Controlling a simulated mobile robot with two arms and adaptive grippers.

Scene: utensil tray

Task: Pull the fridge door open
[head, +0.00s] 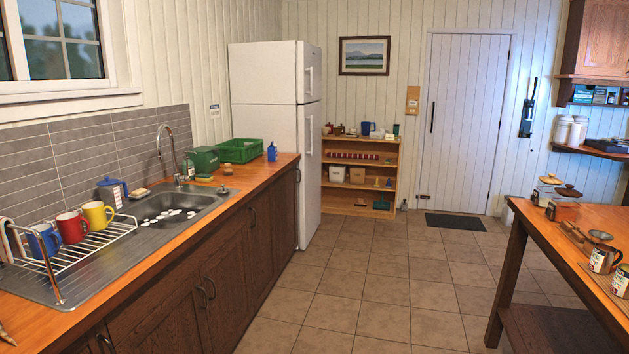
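The white fridge (265,120) stands against the left wall, past the end of the counter. Its narrow door side faces right, with a smaller upper door (309,72) and a taller lower door (309,170). Both doors look shut. An upper handle (310,81) and a lower handle (308,131) show on the door faces. The lower part of the fridge's side is hidden behind the counter. Neither of my grippers is in the head view.
A wooden counter (265,160) with a sink (165,212) runs along the left. A wooden table (575,230) stands at the right. The tiled floor (365,290) between them is clear up to the fridge. A low shelf (358,190) stands just beyond the fridge.

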